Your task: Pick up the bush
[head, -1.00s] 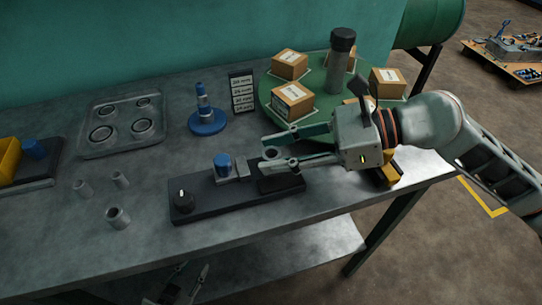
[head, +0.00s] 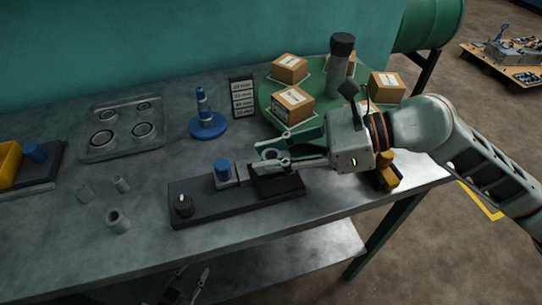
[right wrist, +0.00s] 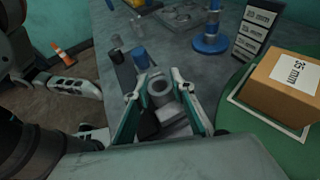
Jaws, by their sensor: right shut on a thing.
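The bush, a grey metal ring (head: 271,154), stands at the right end of a dark fixture (head: 205,208) on the workbench. In the right wrist view the bush (right wrist: 160,88) sits between my fingers, its round opening facing up. My right gripper (head: 285,152) reaches in from the right and is shut on the bush, one finger on each side; it also shows in the right wrist view (right wrist: 163,93). The finger pads hide part of the ring's sides. My left gripper (head: 190,284) hangs low at the bottom edge, below the bench top, its two fingers apart and empty.
A green turntable (head: 268,101) with labelled boxes and a dark-capped cylinder is behind my right gripper. A blue post stand (head: 208,127), a size sign (head: 243,97), a ring tray (head: 125,145) and loose grey sleeves (head: 118,220) stand leftward. The bench's front edge is close.

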